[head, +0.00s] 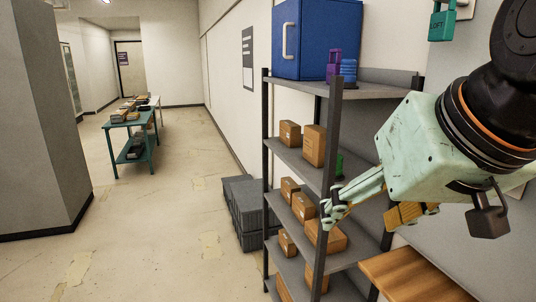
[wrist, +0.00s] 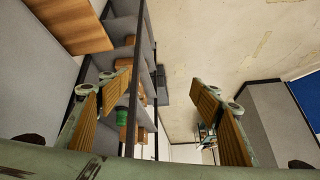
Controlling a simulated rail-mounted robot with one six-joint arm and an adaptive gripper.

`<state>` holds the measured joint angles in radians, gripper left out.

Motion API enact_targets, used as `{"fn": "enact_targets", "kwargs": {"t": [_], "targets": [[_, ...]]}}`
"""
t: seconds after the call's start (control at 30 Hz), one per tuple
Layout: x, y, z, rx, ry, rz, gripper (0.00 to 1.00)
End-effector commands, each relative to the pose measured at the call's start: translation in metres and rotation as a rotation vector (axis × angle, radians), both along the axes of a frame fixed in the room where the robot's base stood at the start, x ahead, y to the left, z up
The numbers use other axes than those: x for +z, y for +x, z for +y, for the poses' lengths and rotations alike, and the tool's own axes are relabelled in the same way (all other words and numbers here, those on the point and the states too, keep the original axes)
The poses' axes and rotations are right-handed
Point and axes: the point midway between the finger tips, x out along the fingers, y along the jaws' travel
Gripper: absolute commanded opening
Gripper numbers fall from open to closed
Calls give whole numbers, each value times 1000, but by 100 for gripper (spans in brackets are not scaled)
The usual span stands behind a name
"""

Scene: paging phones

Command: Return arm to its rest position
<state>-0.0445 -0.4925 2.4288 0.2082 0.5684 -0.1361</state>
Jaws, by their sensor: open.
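My gripper (head: 365,214) is pale green with ribbed tan finger pads. It is open, its fingers wide apart, in front of the metal shelf rack (head: 333,150) at the right of the head view. One finger overlaps the rack's front post in the picture; I cannot tell whether they touch. In the wrist view the gap between the fingertips (wrist: 163,82) is empty, with floor and rack beyond. A green item (wrist: 121,118) on the rack shows behind the left finger, partly hidden.
Cardboard boxes (head: 314,146) fill the rack's lower shelves. A blue cabinet (head: 317,40) and a purple item (head: 333,66) stand on top. A wooden surface (head: 415,275) lies below my arm. Grey crates (head: 240,208) stand left of the rack. The floor (head: 165,225) further left is clear.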

Motion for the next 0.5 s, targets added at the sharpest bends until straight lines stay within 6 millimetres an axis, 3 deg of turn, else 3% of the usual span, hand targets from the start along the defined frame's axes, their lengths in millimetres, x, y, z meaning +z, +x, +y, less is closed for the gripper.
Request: {"fn": "enact_targets", "kwargs": {"t": [0.1, 0.3, 0.5], "targets": [[-33, -44, -15, -9, -35, 90, 58], [-72, -106, -38, -37, -90, 221, 58], [-89, -139, -52, -58, -121, 290, 58]]}}
